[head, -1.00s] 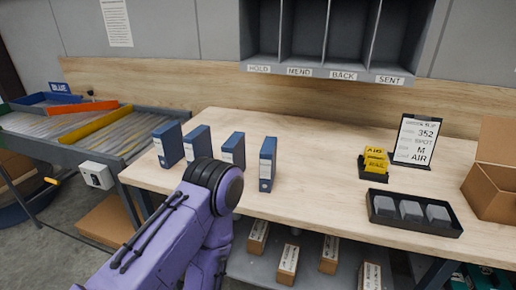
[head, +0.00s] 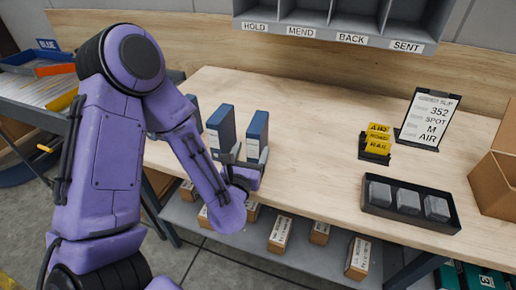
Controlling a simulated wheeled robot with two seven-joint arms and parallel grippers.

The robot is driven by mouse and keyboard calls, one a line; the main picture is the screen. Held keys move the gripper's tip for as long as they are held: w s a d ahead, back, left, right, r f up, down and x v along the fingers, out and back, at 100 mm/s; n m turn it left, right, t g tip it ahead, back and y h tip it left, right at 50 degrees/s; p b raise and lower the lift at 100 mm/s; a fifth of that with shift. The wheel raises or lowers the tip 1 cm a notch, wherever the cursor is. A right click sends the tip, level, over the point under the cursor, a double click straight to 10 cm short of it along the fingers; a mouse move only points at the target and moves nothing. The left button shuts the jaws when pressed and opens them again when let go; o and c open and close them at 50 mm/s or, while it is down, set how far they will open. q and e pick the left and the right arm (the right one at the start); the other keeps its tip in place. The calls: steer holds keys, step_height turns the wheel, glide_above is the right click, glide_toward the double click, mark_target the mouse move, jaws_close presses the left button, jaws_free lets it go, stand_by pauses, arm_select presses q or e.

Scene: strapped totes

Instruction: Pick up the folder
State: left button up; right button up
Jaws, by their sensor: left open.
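Several blue binder-like folders with white spine labels stand upright in a row on the wooden table. The rightmost folder (head: 257,130) and the one beside it (head: 222,124) show clearly. The others are mostly hidden behind my purple left arm. My left gripper (head: 248,163) is open at the lower front of the rightmost folder, with its fingers seemingly one on each side of it. Whether they touch it I cannot tell. My right gripper is out of view.
The table (head: 315,130) is clear in the middle. On the right are a black tray (head: 380,211) with grey blocks, yellow tags (head: 378,139), an order slip stand (head: 428,120) and a cardboard box (head: 495,185). Labelled cubbies (head: 330,35) hang above. Small boxes sit on the shelf below.

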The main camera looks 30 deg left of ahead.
arm_select(q)
steer(key=p+x, duration=0.2)
steer(key=x, duration=0.2)
steer(key=shift+w+r, duration=0.15)
steer(key=shift+w, duration=0.45)
steer(key=shift+a, duration=0.1)
steer(key=c, duration=1.2)
